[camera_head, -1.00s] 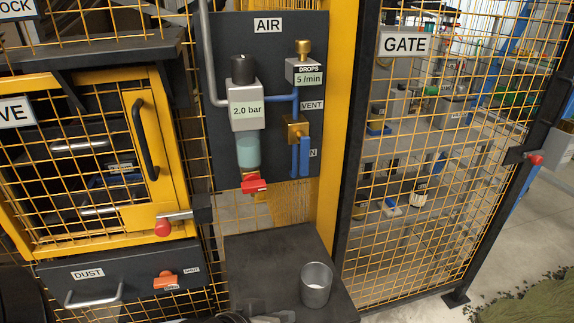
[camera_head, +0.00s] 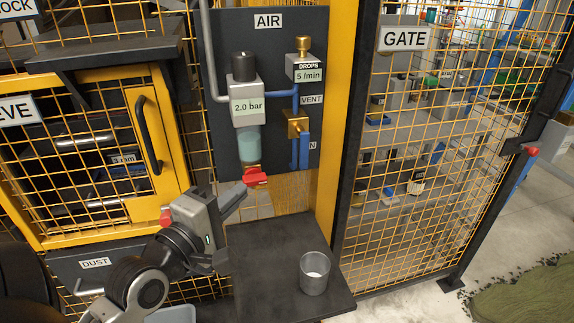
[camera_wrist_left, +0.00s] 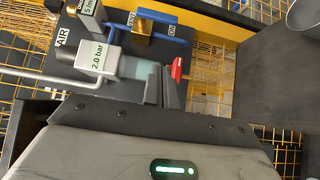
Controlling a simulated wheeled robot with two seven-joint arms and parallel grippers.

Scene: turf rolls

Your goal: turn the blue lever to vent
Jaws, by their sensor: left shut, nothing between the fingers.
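The blue lever (camera_head: 304,151) hangs straight down from a brass valve (camera_head: 297,125) on the dark AIR panel. Its free end is beside a partly hidden label ending in N, below the VENT label (camera_head: 312,99). In the left wrist view, the lever (camera_wrist_left: 157,15) is at the top, beyond the brass valve (camera_wrist_left: 143,26). My left gripper (camera_head: 242,190) is shut and empty, below and left of the lever, close to the red handle (camera_head: 256,176) under the regulator. Its fingers (camera_wrist_left: 165,88) are apart from the lever. My right gripper is not in view.
A regulator reading 2.0 bar (camera_head: 247,107) and pipes share the panel. Below, a dark shelf (camera_head: 265,265) holds a metal cup (camera_head: 314,273). A yellow post (camera_head: 338,120) and mesh gate (camera_head: 400,220) stand right. A yellow cage door (camera_head: 165,130) stands left.

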